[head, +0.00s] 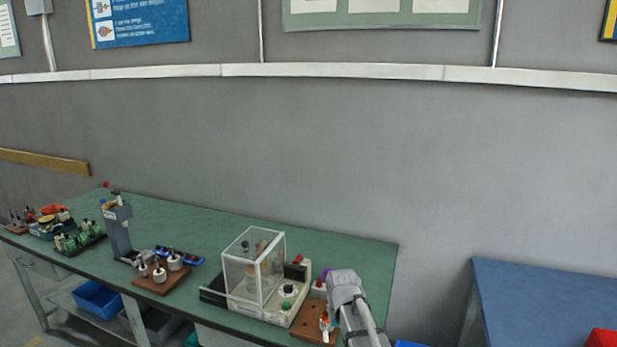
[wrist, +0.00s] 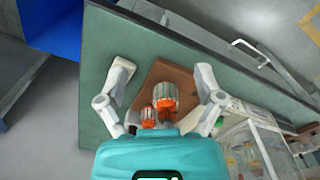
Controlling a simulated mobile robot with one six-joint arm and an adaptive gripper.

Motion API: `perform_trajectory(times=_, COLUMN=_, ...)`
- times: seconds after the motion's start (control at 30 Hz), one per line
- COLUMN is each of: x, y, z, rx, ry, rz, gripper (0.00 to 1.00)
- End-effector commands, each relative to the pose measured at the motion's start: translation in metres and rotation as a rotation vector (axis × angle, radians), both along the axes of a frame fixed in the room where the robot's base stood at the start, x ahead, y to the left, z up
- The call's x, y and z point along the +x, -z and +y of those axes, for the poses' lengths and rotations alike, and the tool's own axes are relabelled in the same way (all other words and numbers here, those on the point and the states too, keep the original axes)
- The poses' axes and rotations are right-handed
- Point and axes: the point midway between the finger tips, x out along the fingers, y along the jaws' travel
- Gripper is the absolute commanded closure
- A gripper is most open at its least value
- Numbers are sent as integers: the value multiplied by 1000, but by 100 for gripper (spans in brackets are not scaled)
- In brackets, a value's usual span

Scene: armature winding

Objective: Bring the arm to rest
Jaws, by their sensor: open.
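My gripper (wrist: 164,92) is open in the wrist view, its two grey fingers spread wide. Between and beyond them, an armature (wrist: 164,100) with orange windings stands on a brown wooden board (wrist: 178,72). A smaller orange and grey part (wrist: 149,117) is beside it. I cannot tell from this angle how far the fingers are above the board. In the head view my grey arm (head: 352,305) is at the right end of the green bench (head: 365,255), beside the brown board (head: 308,322), and hides part of it. The gripper itself is mostly hidden there.
A clear-walled machine (head: 254,265) stands left of the board. Further left are a board with several armatures (head: 162,278), a grey post device (head: 118,228) and trays of green parts (head: 80,240). A blue table (head: 545,295) stands right, across a gap. The bench's back strip is clear.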

Motion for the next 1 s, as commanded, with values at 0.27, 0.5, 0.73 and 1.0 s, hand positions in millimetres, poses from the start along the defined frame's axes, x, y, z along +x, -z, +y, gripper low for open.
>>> perform_trajectory(times=0.27, x=-100, y=30, z=-68, rx=0, ry=115, rz=0, gripper=14)
perform_trajectory(times=0.5, x=-127, y=35, z=-85, rx=0, ry=153, rz=0, gripper=14)
perform_trajectory(times=0.73, x=-126, y=34, z=-85, rx=0, ry=154, rz=0, gripper=14)
perform_trajectory(times=1.0, x=-126, y=34, z=-85, rx=0, ry=153, rz=0, gripper=14)
